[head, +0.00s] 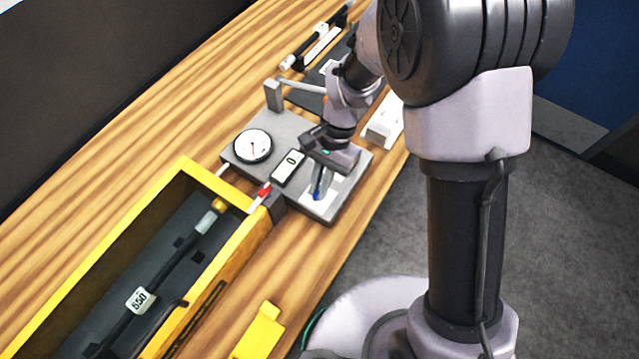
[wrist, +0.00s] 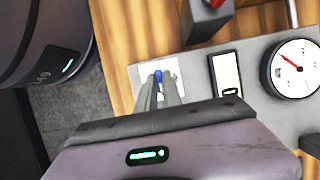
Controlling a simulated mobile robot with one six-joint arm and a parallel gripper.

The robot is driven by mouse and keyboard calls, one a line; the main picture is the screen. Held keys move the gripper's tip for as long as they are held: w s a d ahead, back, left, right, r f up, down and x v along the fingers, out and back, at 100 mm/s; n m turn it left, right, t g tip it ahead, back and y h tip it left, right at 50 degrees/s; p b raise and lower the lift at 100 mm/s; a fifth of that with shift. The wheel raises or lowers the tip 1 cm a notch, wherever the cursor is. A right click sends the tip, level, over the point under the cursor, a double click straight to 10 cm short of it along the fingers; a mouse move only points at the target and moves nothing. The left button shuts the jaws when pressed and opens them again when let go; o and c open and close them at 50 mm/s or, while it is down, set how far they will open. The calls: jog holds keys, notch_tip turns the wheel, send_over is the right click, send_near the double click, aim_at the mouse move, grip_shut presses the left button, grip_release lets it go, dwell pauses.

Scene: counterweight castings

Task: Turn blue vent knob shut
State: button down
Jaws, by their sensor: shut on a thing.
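The blue vent knob (wrist: 158,75) stands on a white patch of the grey gauge panel (head: 234,160). My gripper (wrist: 157,84) is shut on the knob, with one finger on each side of it. In the head view my gripper (head: 319,186) points down at the right part of the panel, and its fingers hide most of the knob. The knob's angle cannot be told. The dial gauge (head: 253,145) has a red needle and also shows in the wrist view (wrist: 296,68).
A red-tipped part (head: 265,190) sits between box and panel. A grey post with a lever (head: 273,95) rises at the panel's back corner. A yellow block (head: 260,332) lies near the bench's front edge.

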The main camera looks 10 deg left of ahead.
jog(key=c, duration=1.5)
grip_release()
jog(key=p+v, duration=0.5)
jog(key=v, duration=1.2)
jog(key=shift+w+r, duration=0.15)
jog(key=shift+w, duration=0.05)
